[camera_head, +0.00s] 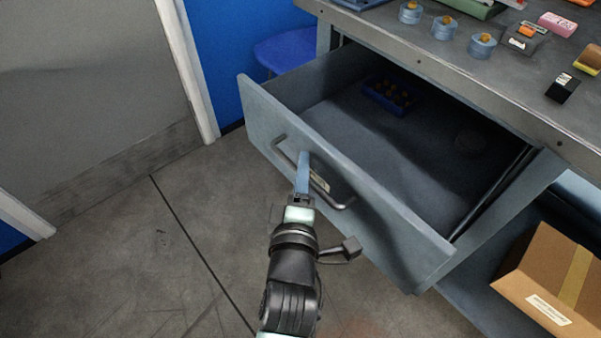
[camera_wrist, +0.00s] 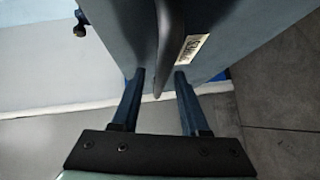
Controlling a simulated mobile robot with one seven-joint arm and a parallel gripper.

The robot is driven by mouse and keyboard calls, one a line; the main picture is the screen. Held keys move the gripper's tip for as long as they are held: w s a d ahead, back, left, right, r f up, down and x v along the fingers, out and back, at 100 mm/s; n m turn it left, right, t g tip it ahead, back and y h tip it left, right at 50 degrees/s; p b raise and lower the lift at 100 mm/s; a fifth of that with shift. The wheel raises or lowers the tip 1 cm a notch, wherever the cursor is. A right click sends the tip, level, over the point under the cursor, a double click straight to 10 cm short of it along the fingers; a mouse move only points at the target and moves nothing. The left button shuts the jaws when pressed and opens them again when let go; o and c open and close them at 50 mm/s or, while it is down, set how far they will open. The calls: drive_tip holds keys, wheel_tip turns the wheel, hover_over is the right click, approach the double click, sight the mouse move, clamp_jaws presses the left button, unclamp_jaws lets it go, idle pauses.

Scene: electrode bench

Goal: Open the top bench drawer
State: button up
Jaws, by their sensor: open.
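The top bench drawer (camera_head: 345,190) is pulled far out from under the bench top, and its inside shows. Its front carries a grey bar handle (camera_head: 335,200) and a small label (camera_head: 319,181). My gripper (camera_head: 303,160) is at the drawer front, by the handle's middle. In the wrist view the two blue fingers of my gripper (camera_wrist: 160,78) stand apart, with the handle (camera_wrist: 168,45) showing between and beyond their tips. The label (camera_wrist: 192,47) is beside the handle there. I cannot tell whether either finger touches the handle.
A blue tray of small orange-brown pieces (camera_head: 389,96) and a faint round thing (camera_head: 470,140) lie in the drawer. The bench top (camera_head: 440,65) holds several small items. A cardboard box (camera_head: 550,275) is at lower right, a blue stool (camera_head: 287,50) behind. Floor at left is clear.

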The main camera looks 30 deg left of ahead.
drive_tip(key=p+v, duration=0.1)
drive_tip(key=v, duration=1.2)
drive_tip(key=shift+r, duration=0.1)
drive_tip(key=w+d+r+m+t+h, duration=0.1)
drive_tip(key=w+d+r+m+t, duration=0.2)
drive_tip(key=r, duration=0.6)
drive_tip(key=w+r+m+t+h, duration=0.15)
drive_tip(key=w+r+m, duration=0.3)
drive_tip(key=r, duration=0.55)
drive_tip(key=w+d+r+m+t, duration=0.2)
drive_tip(key=w+r+m+t, duration=0.15)
drive_tip(key=r, duration=0.55)
drive_tip(key=s+d+r+m+t+h, duration=0.25)
drive_tip(key=d+r+m, duration=0.2)
drive_tip(key=r, duration=0.55)
drive_tip(key=s+d+r+m+t+h, duration=0.2)
drive_tip(key=s+d+r+m, duration=0.15)
drive_tip(key=r+m, duration=0.45)
wheel_tip(320, 180, up, 32)
drive_tip(key=w+n+p, duration=0.1)
drive_tip(key=n+p, duration=0.1)
drive_tip(key=p, duration=2.8)
drive_tip(key=shift+a+f, duration=0.1)
drive_tip(key=shift+f, duration=0.05)
